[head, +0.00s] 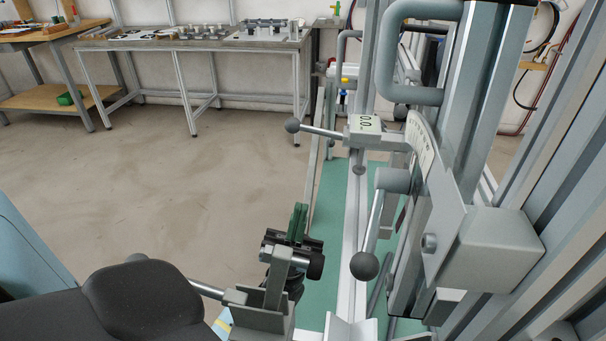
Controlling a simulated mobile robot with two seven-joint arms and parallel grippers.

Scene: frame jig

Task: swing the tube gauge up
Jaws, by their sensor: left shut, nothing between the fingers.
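No part is labelled as the tube gauge, and I cannot tell for certain which one it is. A block with a digit display (365,124) sits on the frame in the head view, with a ball-ended rod (320,132) pointing left. Beside it is a curved scale plate (423,150). Below hangs a lever (374,222) with a dark ball knob (364,265), pointing down. My left gripper (298,222) has green fingertips and is shut and empty, left of this knob and apart from it. My right gripper is not in view.
A grey bracket (276,290) with a rod (207,289) stands in the foreground, partly hidden by my dark arm. Upright aluminium profiles (470,100) and a grey box (496,250) crowd the right. A bench (95,43) with metal parts stands behind. The floor at left is clear.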

